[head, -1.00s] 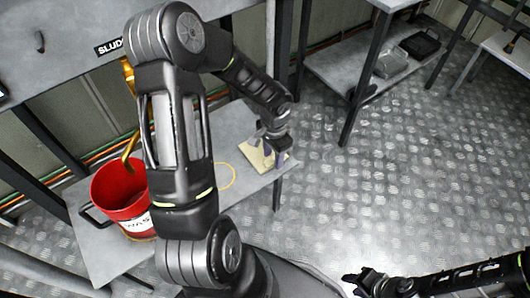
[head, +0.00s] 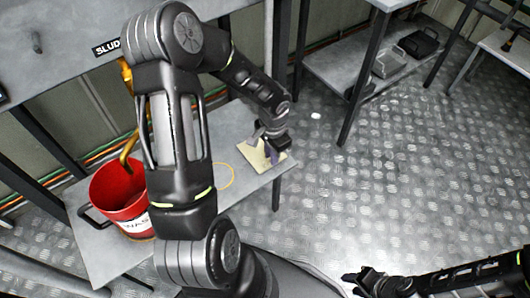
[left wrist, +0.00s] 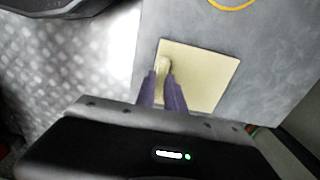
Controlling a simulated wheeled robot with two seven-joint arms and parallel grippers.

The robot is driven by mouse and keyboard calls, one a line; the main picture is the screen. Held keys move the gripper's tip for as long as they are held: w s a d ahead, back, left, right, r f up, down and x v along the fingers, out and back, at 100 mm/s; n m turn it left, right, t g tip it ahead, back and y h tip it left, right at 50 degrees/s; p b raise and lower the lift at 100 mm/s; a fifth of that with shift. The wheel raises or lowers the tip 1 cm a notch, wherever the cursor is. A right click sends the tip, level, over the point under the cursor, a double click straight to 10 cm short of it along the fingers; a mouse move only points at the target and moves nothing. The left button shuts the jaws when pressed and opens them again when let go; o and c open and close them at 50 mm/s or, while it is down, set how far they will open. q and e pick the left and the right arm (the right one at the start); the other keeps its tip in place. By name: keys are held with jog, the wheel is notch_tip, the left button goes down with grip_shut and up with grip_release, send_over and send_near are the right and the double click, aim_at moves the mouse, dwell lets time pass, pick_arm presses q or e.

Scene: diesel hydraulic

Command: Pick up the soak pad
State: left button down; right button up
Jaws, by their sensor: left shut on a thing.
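The soak pad (head: 252,153) is a flat, pale yellow square near the right end of the low grey bench (head: 228,128). In the left wrist view the pad (left wrist: 208,78) fills the middle, with a raised pale grip on its left part. My left gripper (head: 268,150) is over the pad. Its purple fingers (left wrist: 163,85) are shut on that grip. The pad looks flat at the bench top; I cannot tell whether it touches it. My right gripper (head: 362,283) is low at the front, small and dark, its jaws unclear.
A red bucket (head: 120,195) with a lettered label stands on the bench at left, below a brass spout (head: 128,147). A yellow ring (head: 228,186) is marked on the bench. A shelf at the back holds a grey tray (head: 387,63) and a black case (head: 420,43). Open floor lies right.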

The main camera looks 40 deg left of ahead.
pick_arm(q)
notch_tip(320, 180, up, 10)
jog(key=p, duration=0.2)
jog(key=shift+p, duration=0.4)
dwell(0.4)
